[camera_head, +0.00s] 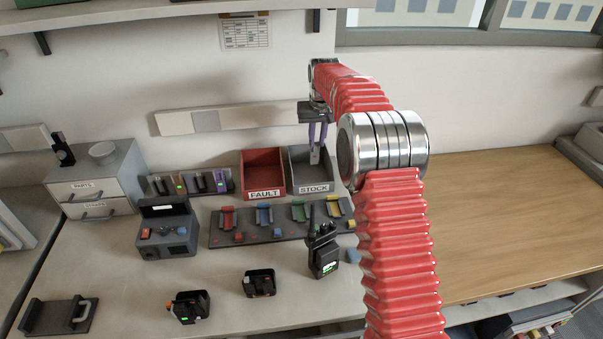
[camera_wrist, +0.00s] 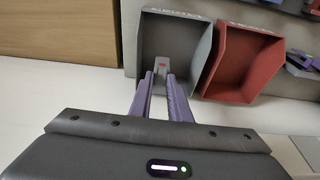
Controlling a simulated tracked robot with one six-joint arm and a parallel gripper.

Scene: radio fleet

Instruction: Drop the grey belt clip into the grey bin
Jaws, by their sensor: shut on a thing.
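The grey bin (camera_head: 298,177), labelled STOCK, stands at the back of the bench beside the red bin. It also shows in the wrist view (camera_wrist: 178,32), just past my fingertips. My gripper (camera_head: 316,149) hangs with its purple fingers pointing down over the grey bin. In the wrist view my gripper (camera_wrist: 160,76) is shut on the small grey belt clip (camera_wrist: 160,82), which shows between the fingertips. Much of the clip is hidden by the fingers. A small red spot (camera_wrist: 162,66) shows just beyond the fingertips, against the grey bin; I cannot tell what it belongs to.
The red FAULT bin (camera_head: 264,170) adjoins the grey bin on the left. A dark rack (camera_head: 270,226) with coloured slots lies in front. A radio (camera_head: 322,252) stands nearer. A grey drawer unit (camera_head: 96,180) is at the left. The wooden bench (camera_head: 510,215) at right is clear.

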